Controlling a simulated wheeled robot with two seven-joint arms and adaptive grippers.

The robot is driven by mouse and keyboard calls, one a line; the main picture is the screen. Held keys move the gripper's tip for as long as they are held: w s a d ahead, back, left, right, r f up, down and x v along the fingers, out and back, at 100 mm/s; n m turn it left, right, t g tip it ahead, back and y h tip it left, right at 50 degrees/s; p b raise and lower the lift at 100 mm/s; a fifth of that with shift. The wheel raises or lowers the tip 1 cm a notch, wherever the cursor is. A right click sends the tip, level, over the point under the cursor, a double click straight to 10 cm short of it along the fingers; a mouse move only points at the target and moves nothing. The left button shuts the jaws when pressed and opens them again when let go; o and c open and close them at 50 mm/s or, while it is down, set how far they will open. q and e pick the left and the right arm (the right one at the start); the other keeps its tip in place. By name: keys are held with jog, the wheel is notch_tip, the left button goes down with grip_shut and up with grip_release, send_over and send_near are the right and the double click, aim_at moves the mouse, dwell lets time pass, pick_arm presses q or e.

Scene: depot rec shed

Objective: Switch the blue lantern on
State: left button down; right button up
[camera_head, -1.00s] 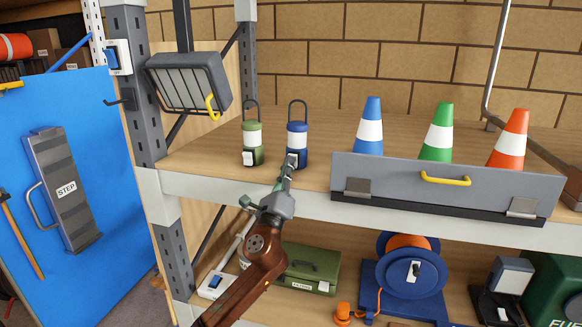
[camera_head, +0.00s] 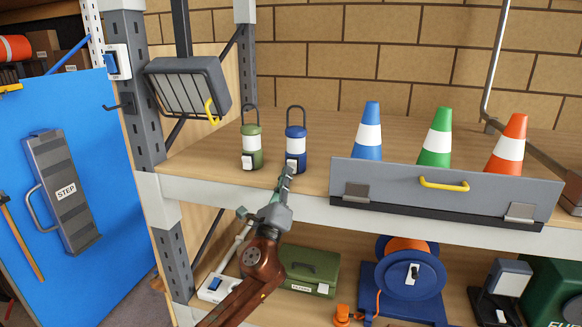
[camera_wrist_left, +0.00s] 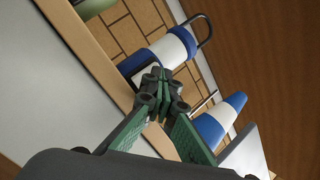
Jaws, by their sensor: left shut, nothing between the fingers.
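The blue lantern (camera_head: 296,149) stands upright on the upper shelf, with a white band, a dark wire handle and a small pale switch block (camera_head: 292,163) low on its front. Its band looks no brighter than that of the green lantern (camera_head: 251,148) to its left. My left gripper (camera_head: 289,171) is shut and empty, its tips just in front of and below the switch block. In the left wrist view the blue lantern (camera_wrist_left: 172,48) lies just beyond the shut fingertips (camera_wrist_left: 161,88), which partly cover the switch block. I cannot tell whether they touch. My right gripper is not in view.
Blue, green and orange cones stand right, behind a grey panel (camera_head: 450,186) with a yellow handle. A floodlight (camera_head: 187,87) hangs left. The lower shelf holds a green case (camera_head: 311,268) and a blue cable reel (camera_head: 412,279).

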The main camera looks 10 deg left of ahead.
pick_arm(q)
jog(key=s+p, duration=0.2)
jog(key=s, duration=0.4)
jog(key=shift+a+r+p, duration=0.15)
jog(key=shift+r+p, duration=0.05)
jog(key=shift+p, duration=0.2)
jog(key=shift+s, duration=0.1)
